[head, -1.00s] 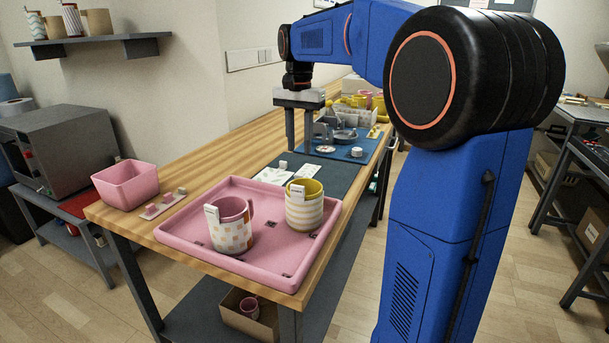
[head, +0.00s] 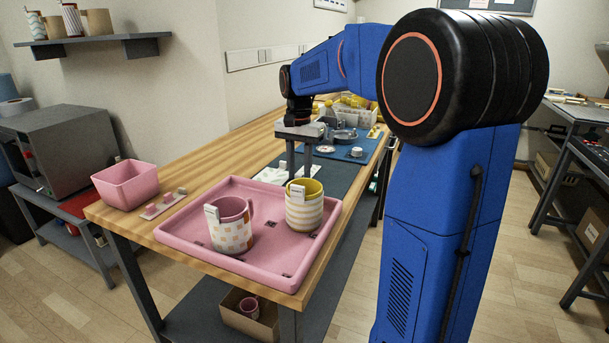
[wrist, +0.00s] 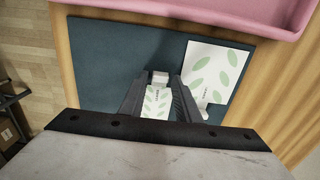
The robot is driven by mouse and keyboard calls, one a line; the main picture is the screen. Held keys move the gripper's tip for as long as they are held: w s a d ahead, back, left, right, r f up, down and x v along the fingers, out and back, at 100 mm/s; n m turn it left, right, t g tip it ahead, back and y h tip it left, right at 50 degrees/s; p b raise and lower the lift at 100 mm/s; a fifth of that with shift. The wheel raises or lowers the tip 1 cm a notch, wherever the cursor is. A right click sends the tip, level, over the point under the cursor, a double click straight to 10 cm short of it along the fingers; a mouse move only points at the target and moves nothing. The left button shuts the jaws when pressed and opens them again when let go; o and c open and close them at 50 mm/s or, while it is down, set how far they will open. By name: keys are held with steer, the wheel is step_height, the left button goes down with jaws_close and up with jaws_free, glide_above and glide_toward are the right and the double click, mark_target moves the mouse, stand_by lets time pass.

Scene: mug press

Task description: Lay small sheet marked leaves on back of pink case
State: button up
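My gripper (head: 297,170) is low over the dark mat beyond the pink tray. Slight gaps show beside the block. The sheet's near end is hidden by my gripper. A larger leaf-printed sheet (wrist: 216,68) lies just right of the fingers.
A yellow striped mug (head: 304,210) stands in the tray beside the pink one. Small pink pieces on a strip (head: 163,205) lie left of the tray. Farther back are a blue mat (head: 368,146) with tools and a white basket (head: 350,122) of yellow items.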

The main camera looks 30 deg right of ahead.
jaws_close()
step_height(320, 180, up, 10)
stand_by(0.7)
